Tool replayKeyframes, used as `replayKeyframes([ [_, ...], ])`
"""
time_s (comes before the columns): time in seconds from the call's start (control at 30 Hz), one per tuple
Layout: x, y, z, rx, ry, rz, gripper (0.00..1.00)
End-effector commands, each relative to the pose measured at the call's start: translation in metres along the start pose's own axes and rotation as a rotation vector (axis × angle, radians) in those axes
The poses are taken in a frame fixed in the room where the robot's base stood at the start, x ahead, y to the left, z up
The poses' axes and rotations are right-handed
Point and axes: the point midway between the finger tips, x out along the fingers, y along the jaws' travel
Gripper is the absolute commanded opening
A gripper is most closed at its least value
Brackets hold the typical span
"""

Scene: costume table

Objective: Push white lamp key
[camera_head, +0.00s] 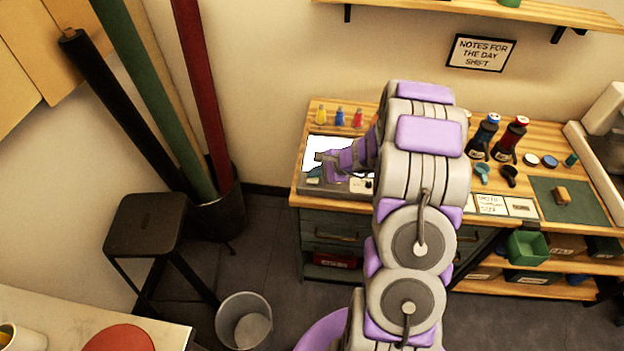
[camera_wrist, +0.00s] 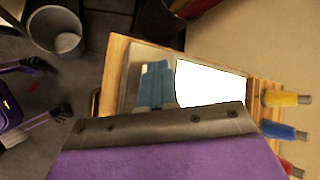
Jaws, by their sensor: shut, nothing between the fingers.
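A grey unit with a bright white lit panel (camera_head: 318,146) sits at the left end of the wooden bench. The lit panel also shows in the wrist view (camera_wrist: 210,85), beside a blue piece (camera_wrist: 155,86). A small pale patch with tiny marks (camera_head: 361,186) is on the unit's front right; I cannot tell whether it is the white lamp key. My gripper (camera_head: 319,157) is shut and empty over the unit, by the lit panel, pointing left. Its contact with the surface cannot be made out. My arm and wrist hide part of the unit.
Yellow (camera_head: 321,114), blue and red small bottles stand behind the unit. Dark bottles (camera_head: 483,136), scoops and a green mat (camera_head: 568,200) are farther right. A black stool (camera_head: 145,224), a bin (camera_head: 244,320) and tall rolls stand left of the bench, with open floor between.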

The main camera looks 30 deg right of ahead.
Motion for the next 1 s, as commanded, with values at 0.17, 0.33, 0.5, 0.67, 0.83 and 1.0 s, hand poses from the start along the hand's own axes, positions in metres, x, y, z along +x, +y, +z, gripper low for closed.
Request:
replayKeyframes([
  [0.17,-0.0006,-0.0005,0.0,0.0,0.0,0.0,0.0],
  [0.33,-0.0001,-0.0002,-0.0005,0.0,0.001,0.0,0.0],
  [0.5,0.0012,0.0007,-0.0016,0.0,0.001,-0.001,0.0],
  [0.67,0.0024,0.0016,-0.0026,0.001,0.001,-0.001,0.0],
  [0.83,0.0036,0.0025,-0.0036,0.001,0.001,-0.001,0.0],
  [1.0,0.0048,0.0034,-0.0045,0.0,0.001,-0.001,0.0],
])
